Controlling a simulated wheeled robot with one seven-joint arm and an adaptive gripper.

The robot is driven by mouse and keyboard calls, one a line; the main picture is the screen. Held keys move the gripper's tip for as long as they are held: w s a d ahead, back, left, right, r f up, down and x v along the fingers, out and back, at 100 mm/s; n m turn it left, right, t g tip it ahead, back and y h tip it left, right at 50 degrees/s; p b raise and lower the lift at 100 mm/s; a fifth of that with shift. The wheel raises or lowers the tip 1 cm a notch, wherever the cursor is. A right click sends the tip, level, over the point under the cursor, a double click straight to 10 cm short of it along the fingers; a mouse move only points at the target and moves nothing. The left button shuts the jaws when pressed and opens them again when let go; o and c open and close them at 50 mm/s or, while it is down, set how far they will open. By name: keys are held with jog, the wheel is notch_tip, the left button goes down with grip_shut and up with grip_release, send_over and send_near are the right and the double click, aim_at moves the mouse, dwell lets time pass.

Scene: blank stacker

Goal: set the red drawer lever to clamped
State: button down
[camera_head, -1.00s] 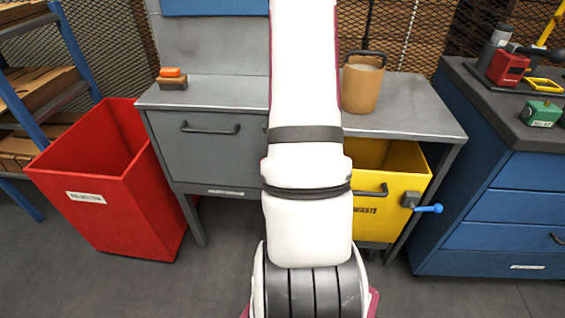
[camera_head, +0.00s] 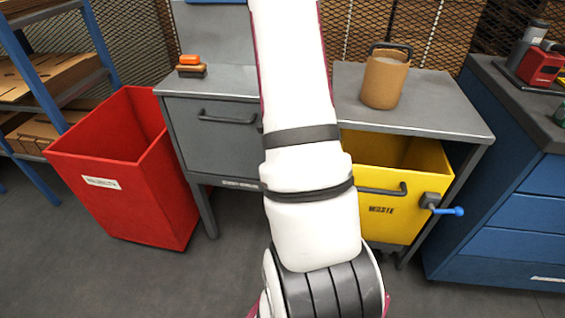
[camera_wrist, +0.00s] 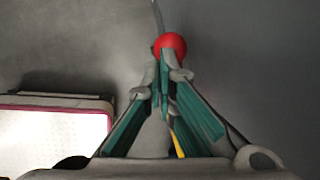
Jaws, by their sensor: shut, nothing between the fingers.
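In the wrist view a round red knob (camera_wrist: 172,43) shows just beyond the tips of my gripper (camera_wrist: 163,72), against a plain grey surface. Its shaft and mount are hidden, so I cannot tell the lever's position or whether the tips touch it. The teal-padded fingers are shut together with nothing between them. In the head view my arm covers the middle, and neither the red lever nor my gripper shows. The grey drawer (camera_head: 222,140) is partly behind the arm. The yellow waste drawer (camera_head: 385,212) has a blue-handled lever (camera_head: 448,211) at its right side.
A red bin (camera_head: 130,190) stands left of the grey workbench (camera_head: 425,112). A brown container (camera_head: 384,82) and a small orange-topped block (camera_head: 190,68) sit on the bench. A blue cabinet (camera_head: 510,215) stands at the right. Floor is open at front left.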

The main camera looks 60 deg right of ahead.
jog(key=shift+w+f+b, duration=0.2)
jog(key=shift+f+b, duration=0.05)
jog(key=shift+b, duration=0.05)
dwell(0.5)
jog(key=w+a+p+v, duration=0.1)
jog(key=w+p+v, duration=0.1)
jog(key=p+v, duration=0.6)
jog(key=v, duration=0.5)
jog(key=shift+a, duration=0.25)
jog(key=shift+r, duration=0.15)
